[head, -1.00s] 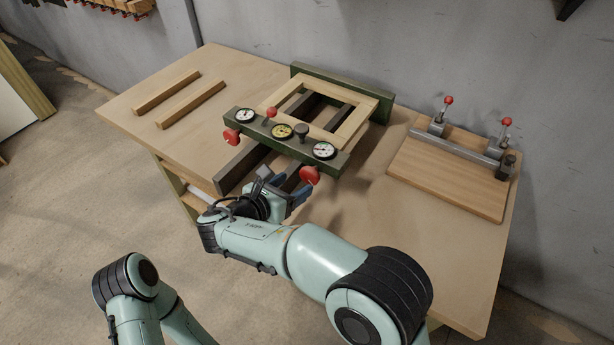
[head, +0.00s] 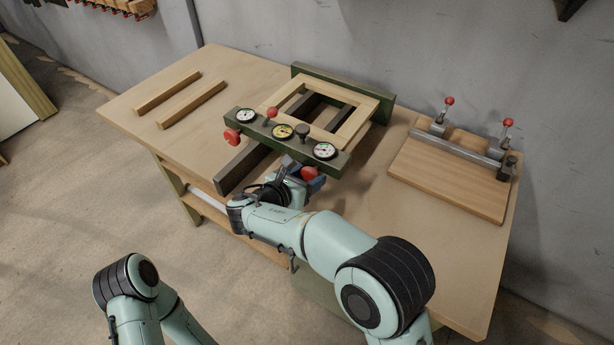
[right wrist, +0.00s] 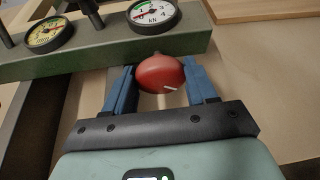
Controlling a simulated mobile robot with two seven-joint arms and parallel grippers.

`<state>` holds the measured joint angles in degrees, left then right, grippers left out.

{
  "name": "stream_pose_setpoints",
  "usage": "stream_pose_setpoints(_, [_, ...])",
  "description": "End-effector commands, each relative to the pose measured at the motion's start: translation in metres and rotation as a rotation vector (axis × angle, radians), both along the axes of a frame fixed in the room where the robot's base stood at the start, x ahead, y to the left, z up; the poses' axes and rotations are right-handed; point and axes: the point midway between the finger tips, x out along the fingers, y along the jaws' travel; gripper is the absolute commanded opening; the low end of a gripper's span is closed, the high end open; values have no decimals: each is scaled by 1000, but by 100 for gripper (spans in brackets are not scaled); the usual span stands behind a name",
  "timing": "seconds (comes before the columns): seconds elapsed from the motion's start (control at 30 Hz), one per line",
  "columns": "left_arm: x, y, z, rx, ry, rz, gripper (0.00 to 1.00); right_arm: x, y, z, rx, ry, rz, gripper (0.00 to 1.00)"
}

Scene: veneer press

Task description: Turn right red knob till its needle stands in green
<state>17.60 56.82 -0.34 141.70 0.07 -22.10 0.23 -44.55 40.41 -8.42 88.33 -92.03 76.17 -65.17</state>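The right red knob (right wrist: 160,73) sits on the front of the green press beam (head: 290,143), below the right dial (head: 324,151). That white dial, cut off at the top of the right wrist view (right wrist: 152,12), shows a green arc at its upper left; I cannot read its needle surely. The fingers look open, with no clear grip. My left gripper is out of view.
The left red knob (head: 231,136), a left dial (head: 245,116) and a yellow middle dial (head: 283,131) are on the same beam. A wooden frame (head: 362,117) lies behind it. A clamp board (head: 440,180) stands to the right, with bare table between.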

Motion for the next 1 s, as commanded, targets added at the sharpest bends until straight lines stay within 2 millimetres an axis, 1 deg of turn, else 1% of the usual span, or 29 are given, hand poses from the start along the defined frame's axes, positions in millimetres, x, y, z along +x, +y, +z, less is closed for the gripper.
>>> stream_pose_setpoints(0.17, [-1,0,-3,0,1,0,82,-1,0,-1,19,-12,-2,26])
stream_pose_setpoints(0.37, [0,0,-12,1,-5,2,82,-2,-1,-2,89,-62,-2,26])
stream_pose_setpoints(0.8, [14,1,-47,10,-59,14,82,-3,-3,-5,349,-250,-2,26])
stream_pose_setpoints(1.0, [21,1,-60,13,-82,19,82,-3,-3,-5,438,-314,-1,26])
